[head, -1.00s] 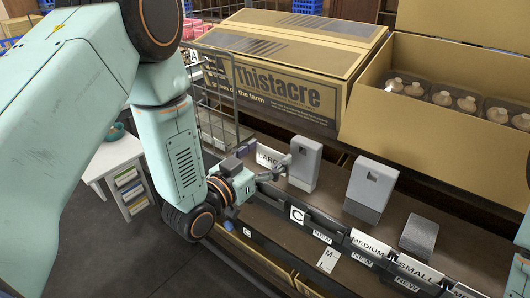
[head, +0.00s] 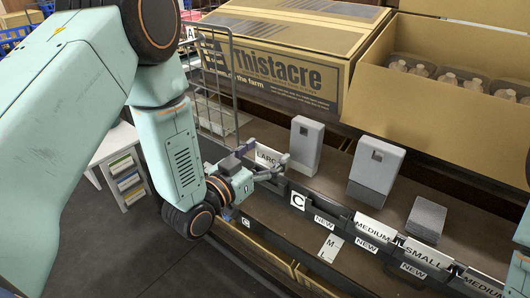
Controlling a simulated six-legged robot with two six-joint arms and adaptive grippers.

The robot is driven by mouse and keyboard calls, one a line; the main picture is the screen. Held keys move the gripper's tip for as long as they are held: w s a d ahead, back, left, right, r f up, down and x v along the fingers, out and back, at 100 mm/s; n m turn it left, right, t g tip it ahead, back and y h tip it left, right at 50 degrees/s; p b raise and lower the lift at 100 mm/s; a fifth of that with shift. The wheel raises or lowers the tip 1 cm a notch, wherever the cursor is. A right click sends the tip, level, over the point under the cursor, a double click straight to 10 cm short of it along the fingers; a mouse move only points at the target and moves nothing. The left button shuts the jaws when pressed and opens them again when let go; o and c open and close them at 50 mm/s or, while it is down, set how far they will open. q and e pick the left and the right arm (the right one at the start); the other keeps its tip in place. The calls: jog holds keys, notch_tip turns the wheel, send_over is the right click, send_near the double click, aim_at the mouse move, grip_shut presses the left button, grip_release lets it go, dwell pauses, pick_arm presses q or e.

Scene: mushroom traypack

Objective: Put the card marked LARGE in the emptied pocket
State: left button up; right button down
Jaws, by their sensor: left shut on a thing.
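The white card marked LARGE (head: 266,157) is in my left gripper (head: 264,162), which is shut on it. Fingers partly cover the card. It is tilted and above the shelf, up and left of the C plate (head: 297,201). A dark label rail (head: 336,209) runs along the shelf's front edge. Its stretch between the C plate and the first MEDIUM card (head: 372,229) shows no size card, with a NEW tag (head: 324,222) below. A SMALL card (head: 423,255) and another MEDIUM card (head: 484,280) stand further right. My right gripper is out of view.
Grey blocks (head: 305,145) (head: 375,172) (head: 426,219) stand on the shelf behind the rail. A card marked M (head: 330,246) shows below the rail. A Thistacre carton (head: 280,75) and an open carton (head: 440,115) stand behind. A wire rack (head: 216,85) is left.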

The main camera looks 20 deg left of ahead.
pick_arm(q)
jog(key=shift+f+b, duration=0.95)
jog(key=shift+f, duration=0.25)
jog(key=shift+f+b, duration=0.95)
jog(key=shift+f, duration=0.45)
jog(key=shift+f, duration=0.2)
jog(key=o, duration=0.7)
jog(key=shift+a, duration=0.1)
jog(key=v, duration=1.2)
jog(key=shift+w, duration=0.1)
